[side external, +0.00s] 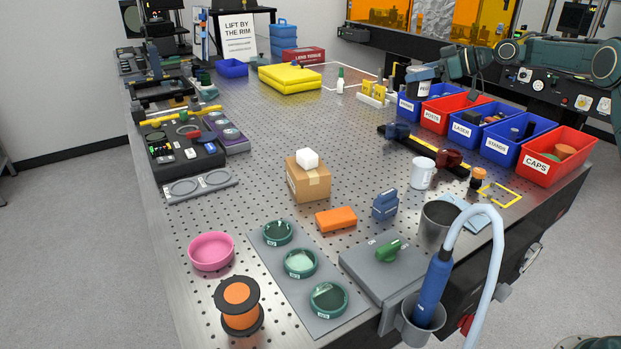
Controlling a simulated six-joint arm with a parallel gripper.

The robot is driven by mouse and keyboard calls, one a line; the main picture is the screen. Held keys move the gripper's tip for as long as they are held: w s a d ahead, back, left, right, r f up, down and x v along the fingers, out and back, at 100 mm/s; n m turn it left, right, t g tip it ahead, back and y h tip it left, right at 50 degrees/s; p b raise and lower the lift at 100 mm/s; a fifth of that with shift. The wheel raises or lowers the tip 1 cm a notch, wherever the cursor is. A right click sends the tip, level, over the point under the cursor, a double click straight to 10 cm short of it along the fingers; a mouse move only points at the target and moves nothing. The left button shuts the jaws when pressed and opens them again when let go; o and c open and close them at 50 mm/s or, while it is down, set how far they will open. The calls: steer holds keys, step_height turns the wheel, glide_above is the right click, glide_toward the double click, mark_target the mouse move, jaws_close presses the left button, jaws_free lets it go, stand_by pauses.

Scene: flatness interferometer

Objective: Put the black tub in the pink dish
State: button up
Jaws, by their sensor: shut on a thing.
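The pink dish (211,252) sits at the near left of the perforated table, and its inside looks empty. My gripper (424,73) is at the far right, above the row of bins, far from the dish. It is shut on the black tub (418,90), which is dark with a white label that is partly readable. The tub appears upright, above or just behind the blue and red bins. The fingers are small in the picture and their contact with the tub is hard to make out.
An orange spool (240,305) and a grey plate (265,262) with green-rimmed round parts flank the dish. A cardboard box (308,181) with a white block, an orange block (336,219) and a white mug (422,173) stand mid-table. Labelled bins (553,158) line the right edge.

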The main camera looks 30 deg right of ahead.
steer(key=w+a, duration=0.3)
steer(key=a, duration=0.5)
steer(key=w+a, duration=0.2)
steer(key=a, duration=0.6)
steer(key=n+g+y, duration=0.2)
steer(key=n+y, duration=0.1)
glide_above(213, 254)
steer(key=shift+r, duration=0.35)
steer(key=shift+f, duration=0.1)
step_height(213, 254, down, 20)
steer(key=shift+r, duration=0.1)
